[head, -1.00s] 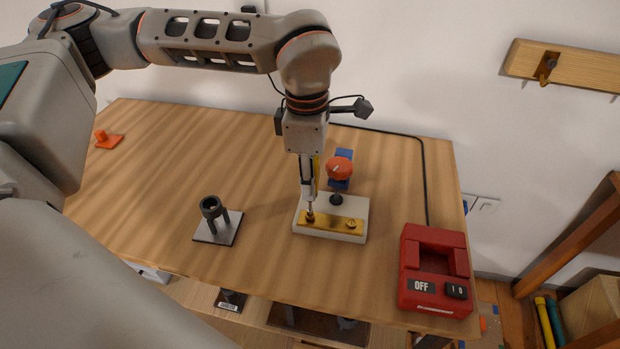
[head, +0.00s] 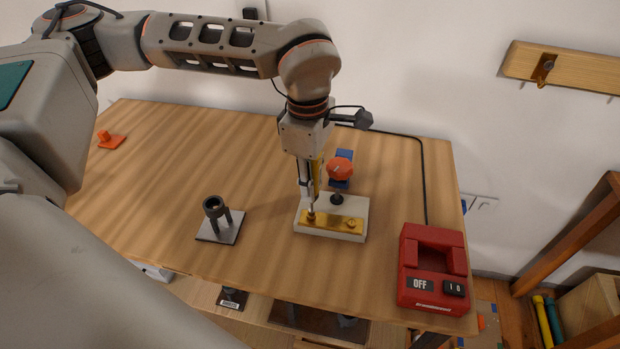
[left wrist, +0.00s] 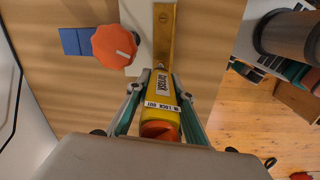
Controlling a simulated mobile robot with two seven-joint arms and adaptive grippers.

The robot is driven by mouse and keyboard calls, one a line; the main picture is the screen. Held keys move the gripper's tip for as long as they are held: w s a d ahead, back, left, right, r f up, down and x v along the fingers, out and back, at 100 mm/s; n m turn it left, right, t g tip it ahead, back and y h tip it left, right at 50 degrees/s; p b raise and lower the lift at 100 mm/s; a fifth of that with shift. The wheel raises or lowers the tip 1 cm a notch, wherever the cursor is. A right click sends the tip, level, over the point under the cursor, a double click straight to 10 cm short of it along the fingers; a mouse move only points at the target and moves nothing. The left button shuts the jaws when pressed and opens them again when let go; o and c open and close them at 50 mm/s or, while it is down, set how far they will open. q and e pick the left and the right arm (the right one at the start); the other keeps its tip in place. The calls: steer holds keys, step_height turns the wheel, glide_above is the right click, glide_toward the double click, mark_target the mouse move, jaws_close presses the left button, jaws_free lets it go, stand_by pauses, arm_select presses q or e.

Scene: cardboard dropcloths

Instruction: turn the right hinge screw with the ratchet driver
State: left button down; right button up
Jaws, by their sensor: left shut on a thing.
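My left gripper (head: 307,190) points down and is shut on the yellow ratchet driver (left wrist: 162,95), which shows an orange end cap and a label in the left wrist view. In the head view the driver (head: 317,175) is partly hidden by the fingers. Its tip is at the left screw (head: 310,217) of the brass hinge plate (head: 332,224); I cannot tell whether it is seated. The right hinge screw (head: 351,224) is uncovered, and a slotted screw (left wrist: 163,17) shows in the left wrist view. The plate lies on a white block (head: 361,205). My right gripper is out of view.
An orange-red knob clamp (head: 340,168) stands at the block's back edge, close to my gripper, with a blue piece (head: 344,154) behind. A dark holder on a metal plate (head: 218,236) stands left. A red OFF switch box (head: 434,240) is right.

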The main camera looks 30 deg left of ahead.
arm_select(q)
steer(key=m+p, duration=0.2)
steer(key=m, duration=0.2)
steer(key=shift+s+f, duration=0.1)
steer(key=shift+s, duration=0.05)
steer(key=m+p, duration=0.2)
steer(key=m, duration=0.3)
steer(key=shift+a, duration=0.1)
steer(key=shift+f+m+g+p, duration=0.2)
steer(key=shift+m+g+p, duration=0.15)
steer(key=shift+m, duration=0.25)
